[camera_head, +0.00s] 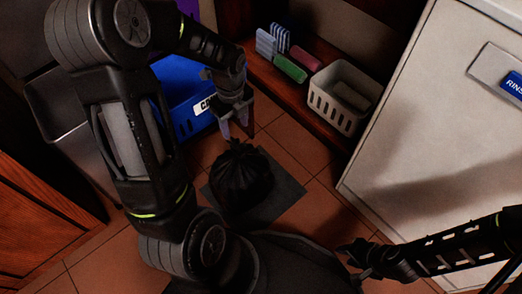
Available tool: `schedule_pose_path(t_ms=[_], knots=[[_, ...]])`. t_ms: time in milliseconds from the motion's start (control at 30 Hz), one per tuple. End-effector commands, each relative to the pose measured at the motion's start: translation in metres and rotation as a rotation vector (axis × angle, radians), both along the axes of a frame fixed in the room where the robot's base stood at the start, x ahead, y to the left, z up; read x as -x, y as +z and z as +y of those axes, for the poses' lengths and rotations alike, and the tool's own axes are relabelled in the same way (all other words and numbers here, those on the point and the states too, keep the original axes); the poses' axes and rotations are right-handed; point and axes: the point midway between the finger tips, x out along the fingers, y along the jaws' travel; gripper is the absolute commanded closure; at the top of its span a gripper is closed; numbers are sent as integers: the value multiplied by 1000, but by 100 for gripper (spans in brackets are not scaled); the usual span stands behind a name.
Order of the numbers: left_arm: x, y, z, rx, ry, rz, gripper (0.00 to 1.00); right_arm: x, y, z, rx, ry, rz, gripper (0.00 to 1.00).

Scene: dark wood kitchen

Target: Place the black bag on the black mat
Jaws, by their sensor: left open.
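The black bag (240,180) stands upright with its gathered top up. It rests on the dark mat (284,190) on the tiled floor, towards the mat's left side. The mat shows to the right of the bag and in front of it. My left gripper (235,132) is open just above the bag's gathered top, with its fingers pointing down. I cannot tell whether the fingers touch the bag. My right gripper (355,262) is low at the right, apart from the bag and mat; its jaw state is unclear.
A blue bin (182,100) stands behind the bag, partly hidden by my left arm. A low wooden shelf holds a white basket (342,98) and several sponges or cloths (289,68). A white appliance (430,120) stands at the right. Floor tiles are clear right of the mat.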

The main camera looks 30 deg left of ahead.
Motion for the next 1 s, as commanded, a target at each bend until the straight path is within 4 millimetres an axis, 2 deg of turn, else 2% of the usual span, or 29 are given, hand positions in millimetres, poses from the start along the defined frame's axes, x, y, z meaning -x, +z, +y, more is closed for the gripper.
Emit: schedule_pose_path(t_ms=[167, 267, 333, 467, 600, 700, 833, 900, 1000], knots=[[-1, -9, -10, 15, 40, -3, 51, 0, 0, 0, 0, 0, 0, 64], [-3, -29, -34, 55, 150, -8, 51, 0, 0, 0, 0, 0, 0, 64], [-3, -49, -60, 99, 283, -10, 51, 0, 0, 0, 0, 0, 0, 64], [6, -97, -125, 204, 648, 18, 51, 0, 0, 0, 0, 0, 0, 64], [35, -144, -196, 296, 1154, 106, 51, 0, 0, 0, 0, 0, 0, 64], [62, -167, -232, 322, 1503, 177, 51, 0, 0, 0, 0, 0, 0, 64], [90, -185, -258, 322, 1840, 243, 51, 0, 0, 0, 0, 0, 0, 64], [99, -189, -265, 320, 1952, 261, 51, 0, 0, 0, 0, 0, 0, 64], [104, -192, -268, 318, 2025, 270, 51, 0, 0, 0, 0, 0, 0, 64]])
